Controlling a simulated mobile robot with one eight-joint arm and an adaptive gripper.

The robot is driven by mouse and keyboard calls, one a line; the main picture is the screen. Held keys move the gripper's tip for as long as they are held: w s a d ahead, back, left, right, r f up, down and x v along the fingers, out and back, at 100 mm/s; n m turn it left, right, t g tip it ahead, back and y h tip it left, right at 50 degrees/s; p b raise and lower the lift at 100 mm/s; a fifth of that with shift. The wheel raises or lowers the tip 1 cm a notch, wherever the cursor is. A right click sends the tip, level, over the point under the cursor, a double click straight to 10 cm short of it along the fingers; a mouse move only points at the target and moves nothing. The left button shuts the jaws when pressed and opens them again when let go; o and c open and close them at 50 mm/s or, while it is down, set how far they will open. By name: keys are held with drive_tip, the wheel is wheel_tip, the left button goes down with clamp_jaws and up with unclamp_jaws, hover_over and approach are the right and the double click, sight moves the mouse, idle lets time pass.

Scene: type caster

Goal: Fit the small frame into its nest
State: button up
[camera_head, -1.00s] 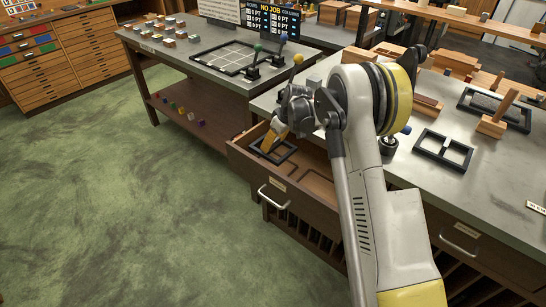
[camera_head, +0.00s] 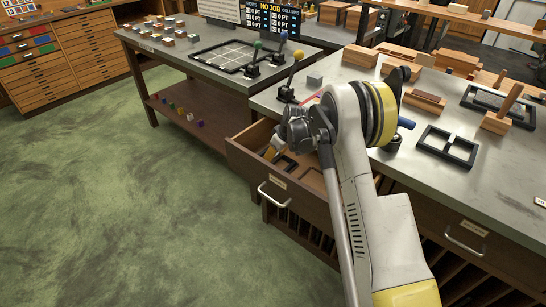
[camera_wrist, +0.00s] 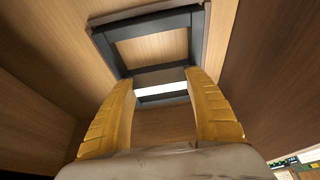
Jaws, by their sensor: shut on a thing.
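The small frame is a dark rectangular frame with open windows. In the wrist view the frame (camera_wrist: 150,23) stands above and between my yellow fingers, its lower part between their tips. In the head view the frame (camera_head: 287,164) shows only in part, inside the open wooden drawer (camera_head: 250,170). My gripper (camera_head: 270,153) reaches down into the drawer and is shut on the frame; it also shows in the wrist view (camera_wrist: 160,82). A recess outline (camera_head: 312,177) shows in the drawer floor to the right of the frame. I cannot tell whether the frame touches the floor.
The drawer walls stand close around my gripper. Levers with yellow (camera_head: 298,55) and green knobs stand behind. The green floor at left is clear.

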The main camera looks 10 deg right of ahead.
drive_tip(key=shift+f, duration=0.1)
drive_tip(key=o, duration=1.4)
drive_tip(key=s+r+m+p, duration=0.1)
drive_tip(key=s+r, duration=0.5)
drive_tip(key=r, duration=0.4)
drive_tip(key=s+r+m+t+h+p, duration=0.1)
drive_tip(key=s+r+p, duration=0.1)
drive_tip(key=s+r, duration=0.65)
drive_tip(key=s+r+m+p, duration=0.1)
drive_tip(key=s+r, duration=0.4)
drive_tip(key=r, duration=0.6)
drive_tip(key=s+m+t, duration=0.1)
drive_tip(key=s, duration=0.6)
drive_tip(key=s+m+h, duration=0.1)
drive_tip(key=s, duration=0.7)
drive_tip(key=s+r+m+t, duration=0.1)
drive_tip(key=s+m, duration=0.1)
drive_tip(key=s, duration=0.5)
drive_tip(key=shift+s+t+h, duration=0.25)
drive_tip(key=shift+t+h, duration=0.05)
